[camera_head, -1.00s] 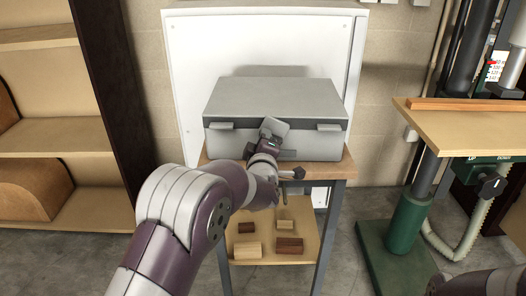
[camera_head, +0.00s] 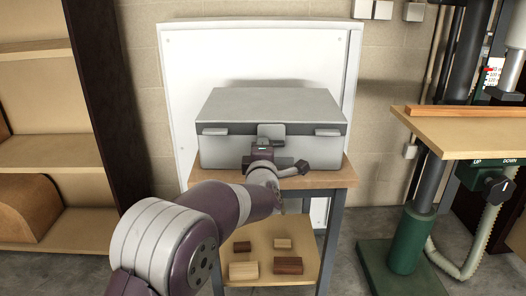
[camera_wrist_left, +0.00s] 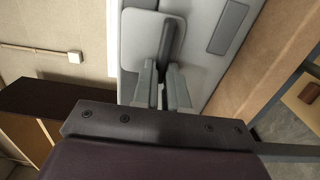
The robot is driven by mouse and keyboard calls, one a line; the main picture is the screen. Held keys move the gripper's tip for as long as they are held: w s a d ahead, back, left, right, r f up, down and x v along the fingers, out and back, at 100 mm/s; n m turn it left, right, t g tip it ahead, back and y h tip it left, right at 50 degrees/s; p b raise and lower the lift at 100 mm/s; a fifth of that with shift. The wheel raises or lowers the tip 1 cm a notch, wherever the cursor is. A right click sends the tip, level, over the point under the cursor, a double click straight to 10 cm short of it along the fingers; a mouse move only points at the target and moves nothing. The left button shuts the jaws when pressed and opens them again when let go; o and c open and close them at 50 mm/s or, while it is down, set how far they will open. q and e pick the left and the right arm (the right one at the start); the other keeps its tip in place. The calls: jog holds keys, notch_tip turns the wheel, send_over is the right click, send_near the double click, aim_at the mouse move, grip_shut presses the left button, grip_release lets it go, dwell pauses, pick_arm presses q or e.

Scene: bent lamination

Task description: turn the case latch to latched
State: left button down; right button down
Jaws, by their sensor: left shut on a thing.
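The grey case (camera_head: 230,155) stands closed on the wooden-topped table, with its front facing me. A grey latch plate (camera_head: 271,130) shows upright at the middle of its front. The plate also shows in the left wrist view (camera_wrist_left: 136,42), with a dark bar-shaped latch handle (camera_wrist_left: 174,36) across it. My left gripper (camera_head: 264,148) is at the case front, just below the plate in the head view. In the left wrist view its fingers (camera_wrist_left: 160,82) are shut on the handle's near end. The fingers partly hide the handle. My right gripper is out of view.
The small table (camera_head: 335,178) has a lower shelf (camera_head: 265,262) with several wood blocks. A white panel (camera_head: 185,90) stands behind the case. A green-based machine (camera_head: 408,235) is at right, shelving (camera_head: 45,150) at left. Two side clasps (camera_head: 215,131) flank the plate.

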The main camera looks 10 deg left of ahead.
pick_arm(q)
jog(key=c, duration=1.2)
grip_release()
jog(key=shift+o, duration=0.2)
jog(key=shift+s, duration=0.1)
jog(key=v, duration=1.2)
jog(key=shift+s+p, duration=0.25)
jog(key=shift+p, duration=0.1)
jog(key=shift+d, duration=0.1)
